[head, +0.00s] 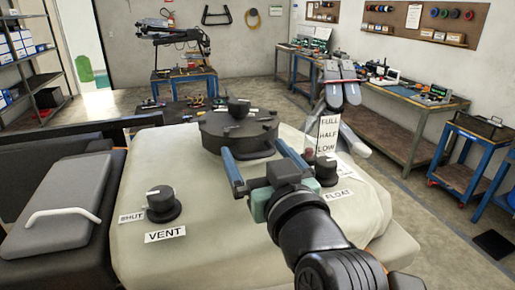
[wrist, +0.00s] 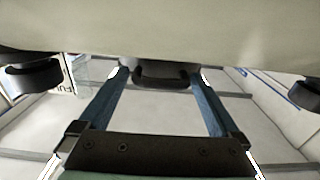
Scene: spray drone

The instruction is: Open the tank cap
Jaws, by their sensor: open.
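In the wrist view the blue fingertips (wrist: 160,75) stand apart on either side of a dark part of the cap (wrist: 160,84). I cannot tell whether they touch it. The wrist picture shows the tank surface along its top, seemingly upside down.
A VENT knob (head: 161,204) stands at the left and a FLOAT knob (head: 326,171) at the right. A FULL/HALF/LOW level label (head: 327,135) stands upright right of the cap. A grey panel with a white handle (head: 66,215) lies left. Workbenches (head: 400,105) line the right wall.

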